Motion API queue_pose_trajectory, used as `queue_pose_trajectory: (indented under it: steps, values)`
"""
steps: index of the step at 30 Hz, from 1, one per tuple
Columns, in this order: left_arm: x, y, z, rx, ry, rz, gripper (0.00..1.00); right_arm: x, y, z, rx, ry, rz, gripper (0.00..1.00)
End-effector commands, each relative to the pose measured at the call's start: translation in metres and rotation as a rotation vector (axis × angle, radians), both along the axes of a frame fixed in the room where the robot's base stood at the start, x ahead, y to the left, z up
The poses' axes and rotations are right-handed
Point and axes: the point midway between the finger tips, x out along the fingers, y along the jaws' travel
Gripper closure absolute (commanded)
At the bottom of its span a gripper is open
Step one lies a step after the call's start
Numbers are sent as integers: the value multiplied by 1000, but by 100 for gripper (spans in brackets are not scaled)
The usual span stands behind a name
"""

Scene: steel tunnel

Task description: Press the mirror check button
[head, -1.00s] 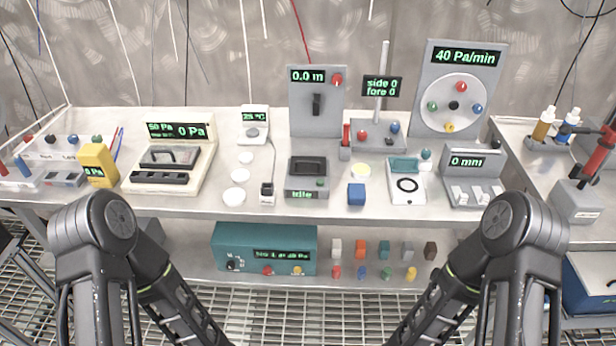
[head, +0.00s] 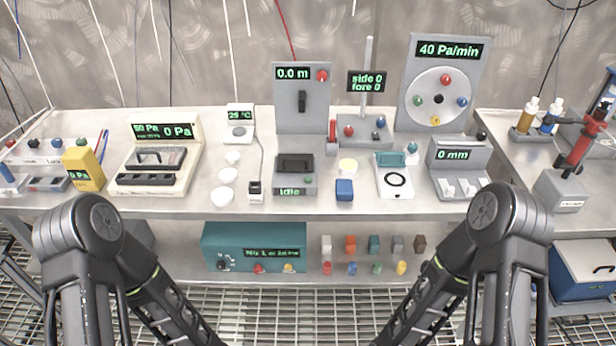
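No label that reads mirror check can be made out in the head view, so I cannot tell which button it is. Neither gripper shows.
The steel bench (head: 130,205) holds a 0 Pa instrument (head: 160,158), a yellow meter (head: 83,168), white discs (head: 223,190), a blue block (head: 344,190), a white ring plate (head: 394,180) and a 0 mm unit (head: 458,167). A teal box (head: 253,246) and small coloured blocks sit on the lower shelf.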

Motion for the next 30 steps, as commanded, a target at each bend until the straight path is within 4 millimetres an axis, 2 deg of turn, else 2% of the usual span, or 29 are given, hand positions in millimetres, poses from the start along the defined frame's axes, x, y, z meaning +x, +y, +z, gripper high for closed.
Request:
queue_pose_trajectory:
  steps: [2,25,30]
  values:
    - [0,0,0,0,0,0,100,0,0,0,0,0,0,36]
    - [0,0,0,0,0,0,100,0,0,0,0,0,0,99]
    - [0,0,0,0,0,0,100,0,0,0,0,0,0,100]
